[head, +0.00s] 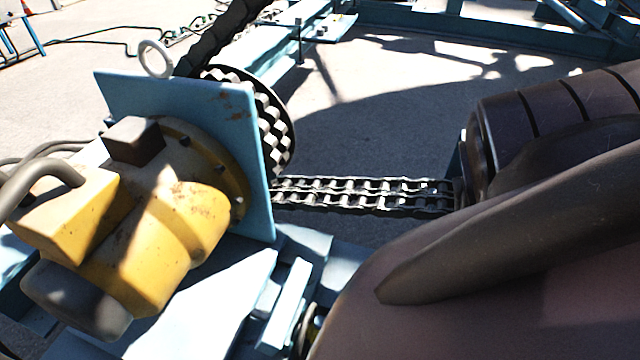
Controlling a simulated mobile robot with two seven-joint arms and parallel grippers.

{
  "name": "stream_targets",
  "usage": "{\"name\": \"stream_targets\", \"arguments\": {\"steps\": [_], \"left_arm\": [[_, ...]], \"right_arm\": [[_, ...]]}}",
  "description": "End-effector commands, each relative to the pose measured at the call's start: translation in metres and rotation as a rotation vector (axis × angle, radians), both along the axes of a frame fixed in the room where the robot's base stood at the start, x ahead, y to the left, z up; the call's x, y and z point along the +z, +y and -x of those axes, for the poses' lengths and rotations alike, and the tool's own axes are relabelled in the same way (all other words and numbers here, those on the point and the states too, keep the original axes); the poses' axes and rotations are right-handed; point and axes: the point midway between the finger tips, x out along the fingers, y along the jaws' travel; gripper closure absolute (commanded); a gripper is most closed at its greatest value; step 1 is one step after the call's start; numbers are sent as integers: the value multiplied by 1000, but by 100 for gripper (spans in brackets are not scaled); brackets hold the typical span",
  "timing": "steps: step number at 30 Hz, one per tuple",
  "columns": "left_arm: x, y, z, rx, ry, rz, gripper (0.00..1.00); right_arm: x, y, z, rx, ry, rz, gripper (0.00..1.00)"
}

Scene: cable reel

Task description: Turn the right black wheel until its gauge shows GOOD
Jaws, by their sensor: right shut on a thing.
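In the head view, a large dark smooth shape that looks like my right arm (520,275) fills the lower right, very close to the camera. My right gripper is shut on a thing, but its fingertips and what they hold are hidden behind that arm. I cannot make out either black wheel or its gauge. A small round metal part (312,328) peeks out at the bottom edge beside the arm; I cannot tell what it is. My left gripper is not in view.
A yellow motor (165,245) is bolted to an upright blue plate (190,100) at left. A double chain (360,192) runs from it toward a dark ribbed drum (560,105) at right. Sunlit concrete and blue frame beams (470,30) lie behind.

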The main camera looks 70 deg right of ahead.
Motion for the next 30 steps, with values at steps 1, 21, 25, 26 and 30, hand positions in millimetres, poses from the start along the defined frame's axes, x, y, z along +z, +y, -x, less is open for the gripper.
{"name": "stream_targets", "arguments": {"steps": [1,21,25,26,30], "left_arm": [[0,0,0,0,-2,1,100],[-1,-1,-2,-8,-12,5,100],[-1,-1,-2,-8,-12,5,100],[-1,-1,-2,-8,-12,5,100],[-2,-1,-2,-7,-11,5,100]], "right_arm": [[-1,0,2,0,4,-17,85],[-1,1,2,1,6,-76,85],[-1,1,2,2,7,-75,24],[-1,1,1,0,7,-75,19],[0,1,1,0,7,-75,17]]}}
